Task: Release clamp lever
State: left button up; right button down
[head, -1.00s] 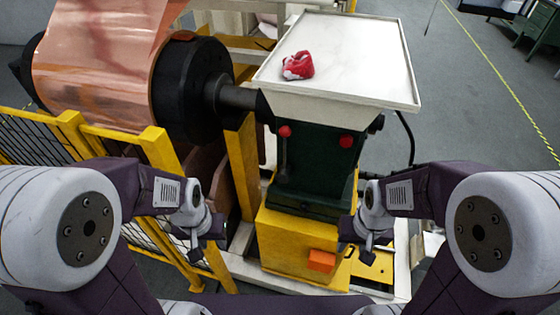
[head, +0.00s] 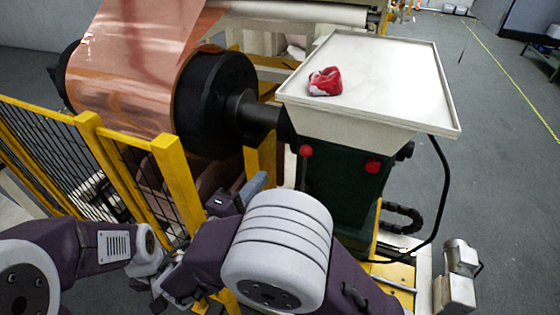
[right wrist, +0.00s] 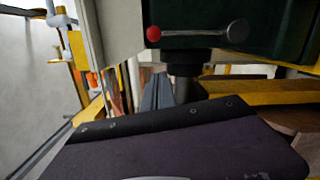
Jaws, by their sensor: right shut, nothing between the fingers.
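The dark green machine stand (head: 345,195) carries two red lever knobs, a left one (head: 306,151) and a right one (head: 372,166). In the right wrist view, a lever with a red ball knob (right wrist: 153,33) and a thin metal rod (right wrist: 195,33) runs sideways to a round hub. I cannot tell which of the two levers this is. My right gripper (head: 259,182) is left of the stand, below the left knob and apart from it. Its shut, empty fingers (right wrist: 157,90) show below the lever in the wrist view. My left gripper (head: 168,296) is low at the left, partly hidden.
A white tray table (head: 380,75) with a red-and-white cloth (head: 325,82) tops the stand. A copper foil roll (head: 140,65) on a black drum (head: 215,100) is at left. A yellow fence (head: 180,185) stands close to both arms. Open floor lies to the right.

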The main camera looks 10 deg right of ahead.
jog(key=shift+s+a, duration=0.35)
jog(key=shift+a, duration=0.2)
jog(key=shift+w+f, duration=0.1)
jog(key=w+d+p, duration=0.2)
jog(key=w+d, duration=0.4)
jog(key=d, duration=0.3)
jog(key=shift+w+d+r, duration=0.2)
jog(key=shift+d+r, duration=0.15)
jog(key=shift+r, duration=0.1)
